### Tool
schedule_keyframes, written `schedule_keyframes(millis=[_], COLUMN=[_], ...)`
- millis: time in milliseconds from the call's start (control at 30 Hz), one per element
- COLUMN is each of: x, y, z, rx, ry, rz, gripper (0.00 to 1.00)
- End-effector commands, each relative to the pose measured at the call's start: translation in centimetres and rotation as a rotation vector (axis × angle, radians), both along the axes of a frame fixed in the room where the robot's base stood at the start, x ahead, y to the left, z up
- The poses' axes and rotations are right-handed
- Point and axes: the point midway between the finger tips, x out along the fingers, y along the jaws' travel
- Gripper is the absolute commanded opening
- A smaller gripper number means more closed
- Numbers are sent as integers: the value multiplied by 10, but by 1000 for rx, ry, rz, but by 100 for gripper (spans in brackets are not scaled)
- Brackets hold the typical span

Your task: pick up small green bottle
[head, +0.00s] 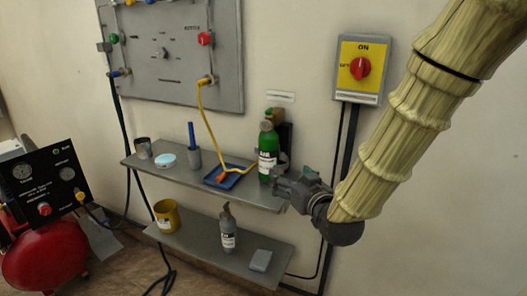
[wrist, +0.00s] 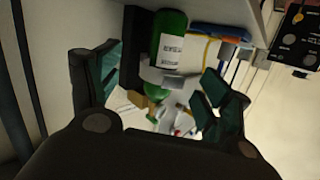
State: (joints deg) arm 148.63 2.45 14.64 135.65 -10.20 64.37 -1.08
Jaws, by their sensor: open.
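The small green bottle (head: 267,151) with a white label stands upright near the right end of the upper grey shelf (head: 215,187) in the head view. My gripper (head: 284,180) is at that shelf's right end, just right of the bottle's lower part. In the wrist view the bottle (wrist: 171,38) appears beyond the jaws, toward the top of the gap between them. My gripper (wrist: 162,88) is open there, with the fingers spread and nothing held. Whether a finger touches the bottle cannot be told.
A black and orange item (head: 284,125) stands behind the bottle. A blue tray (head: 222,177) with a yellow hose lies left of it. A lower shelf (head: 195,243) holds a yellow mug (head: 166,217) and a grey bottle (head: 228,230). A yellow switch box (head: 361,68) hangs above right.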

Motion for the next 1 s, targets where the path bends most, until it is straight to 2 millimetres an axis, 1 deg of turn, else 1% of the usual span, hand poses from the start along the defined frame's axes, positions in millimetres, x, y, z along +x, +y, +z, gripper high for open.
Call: schedule_keyframes(millis=[33, 133, 233, 367, 467, 533, 800, 1000], x=[2, 5, 7, 8, 11, 17, 51, 62], y=[0, -1, -1, -1, -1, 2, 15, 20], z=[12, 29, 42, 53, 56, 56, 56, 56], rx=[-12, -21, -27, -31, -32, -32, -32, -31], ry=[-34, -96, -143, -185, -198, -201, -201, -200], rz=[-1, -4, -4, -1, 0, 0, -1, -1], gripper=[78, 78, 78, 78, 78, 78, 78, 78])
